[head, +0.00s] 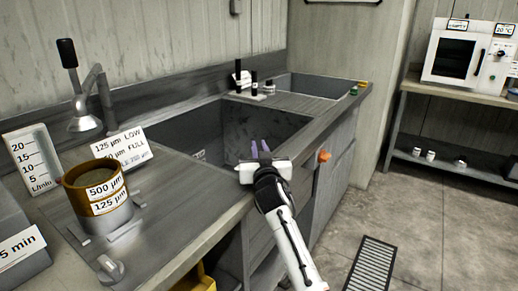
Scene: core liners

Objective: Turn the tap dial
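Two knob-like parts show, and I cannot tell for sure which is the tap dial. A grey knob (110,268) sits on the near counter in front of the sieve stack. An orange knob (324,156) is on the front of the sink cabinet. The grey tap (92,98) with a black-topped lever stands at the back left. My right gripper (261,148) is over the front edge of the sink, left of the orange knob and apart from it. Its two purple fingers are apart with nothing between them. My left gripper is out of view.
The brass sieve stack (98,195) stands left, beside an L/min scale (32,160) and a label plate (122,148). Small bottles (254,84) stand behind the sink basin (215,130). An oven (466,55) is on the right bench. The floor with a drain grate (371,265) is clear.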

